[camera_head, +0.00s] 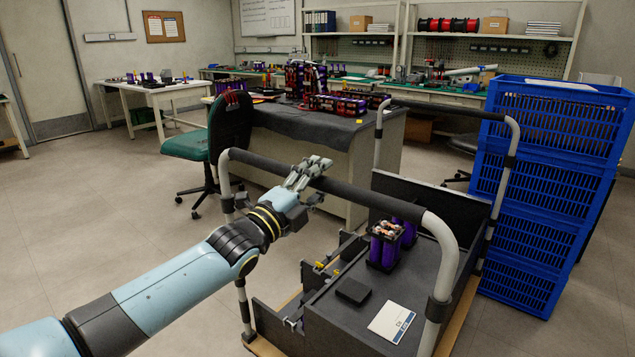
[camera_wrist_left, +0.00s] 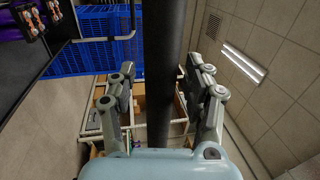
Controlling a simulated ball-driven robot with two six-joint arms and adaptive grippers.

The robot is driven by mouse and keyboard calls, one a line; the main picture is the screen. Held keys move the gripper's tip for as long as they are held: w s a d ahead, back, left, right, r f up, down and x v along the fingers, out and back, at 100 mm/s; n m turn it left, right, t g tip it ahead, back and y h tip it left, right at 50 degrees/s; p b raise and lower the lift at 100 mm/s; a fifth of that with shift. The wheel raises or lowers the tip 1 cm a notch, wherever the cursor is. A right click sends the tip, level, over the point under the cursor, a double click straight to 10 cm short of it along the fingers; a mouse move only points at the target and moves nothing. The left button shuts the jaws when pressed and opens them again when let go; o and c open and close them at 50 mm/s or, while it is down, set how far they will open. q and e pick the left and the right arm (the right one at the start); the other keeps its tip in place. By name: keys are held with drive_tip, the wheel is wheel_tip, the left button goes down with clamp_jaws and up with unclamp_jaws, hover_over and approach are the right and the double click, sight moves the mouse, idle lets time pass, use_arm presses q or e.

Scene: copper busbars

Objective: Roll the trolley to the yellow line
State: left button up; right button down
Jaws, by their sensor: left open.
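The trolley has a grey tubular frame and a dark push handle (camera_head: 362,195) across its near side. Its dark upper deck (camera_head: 385,283) carries purple cells (camera_head: 384,245), a small black block (camera_head: 353,291) and a white card (camera_head: 391,322). My left gripper (camera_head: 309,172) is at the handle, left of its middle. In the left wrist view, the open fingers (camera_wrist_left: 160,80) stand on either side of the dark handle bar (camera_wrist_left: 164,50), with gaps visible between them and it. I see no yellow line in either view. My right gripper is out of view.
Stacked blue crates (camera_head: 545,190) stand close to the trolley's right side. A workbench (camera_head: 350,165) with battery packs lies beyond it, with a green chair (camera_head: 190,146) at its left. The floor (camera_head: 105,215) at left is clear.

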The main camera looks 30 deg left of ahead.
use_arm(q)
clamp_jaws()
idle(0.3)
drive_tip(key=shift+s+f, duration=0.2)
idle(0.6)
